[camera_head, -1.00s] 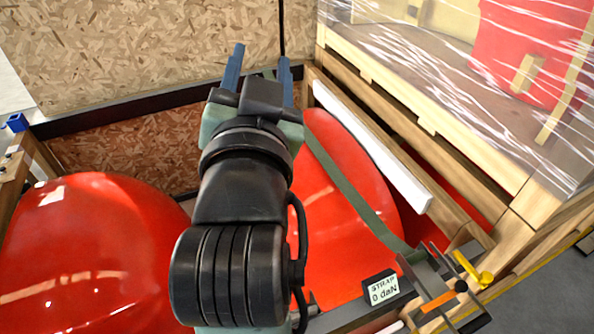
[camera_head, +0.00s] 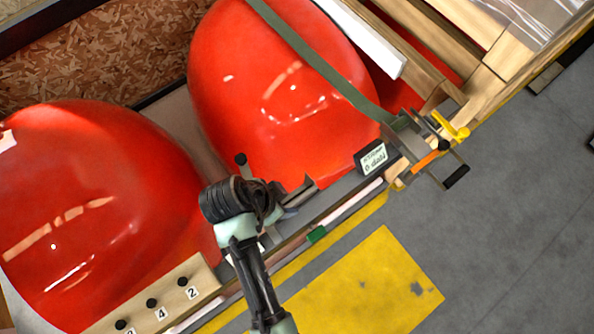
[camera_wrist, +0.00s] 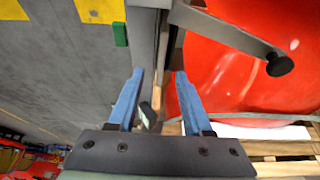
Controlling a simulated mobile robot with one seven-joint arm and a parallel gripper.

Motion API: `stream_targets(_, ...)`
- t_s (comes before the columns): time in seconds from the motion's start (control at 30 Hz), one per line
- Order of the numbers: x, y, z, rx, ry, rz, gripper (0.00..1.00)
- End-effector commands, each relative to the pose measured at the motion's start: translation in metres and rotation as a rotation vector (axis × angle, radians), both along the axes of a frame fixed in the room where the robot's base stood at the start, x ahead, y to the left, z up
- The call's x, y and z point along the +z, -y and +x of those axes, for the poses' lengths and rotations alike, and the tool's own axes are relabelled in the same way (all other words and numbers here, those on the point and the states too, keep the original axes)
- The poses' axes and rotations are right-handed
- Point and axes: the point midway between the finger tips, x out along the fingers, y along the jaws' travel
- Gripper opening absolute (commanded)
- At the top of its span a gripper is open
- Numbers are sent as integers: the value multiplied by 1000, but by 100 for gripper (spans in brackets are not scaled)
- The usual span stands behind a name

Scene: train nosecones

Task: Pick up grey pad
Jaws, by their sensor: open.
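My gripper shows in the wrist view (camera_wrist: 159,72), its two blue fingers apart with nothing held between them. A narrow dark slot and a thin wooden strip lie beyond the gap. I cannot single out the grey pad for certain. A small grey piece (camera_head: 299,192) sits at that nosecone's base, just right of my wrist. A grey arm with a black knob (camera_wrist: 279,64) is right of the fingers in the wrist view.
A left red nosecone (camera_head: 100,210) stands beside a wooden strip with numbered black knobs (camera_head: 151,303). A green strap (camera_head: 315,60) runs to a ratchet with a yellow handle (camera_head: 452,126), near a strap display (camera_head: 373,158).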

Motion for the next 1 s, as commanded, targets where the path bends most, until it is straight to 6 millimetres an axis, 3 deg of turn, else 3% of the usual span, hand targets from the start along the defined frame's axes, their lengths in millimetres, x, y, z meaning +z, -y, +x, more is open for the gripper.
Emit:
stream_targets(0.27, -14, 7, 6, 1, 1, 1, 50)
stream_targets(0.63, -51, 23, 18, 2, 2, 1, 50)
stream_targets(1.0, -55, 24, 19, 2, 4, 2, 50)
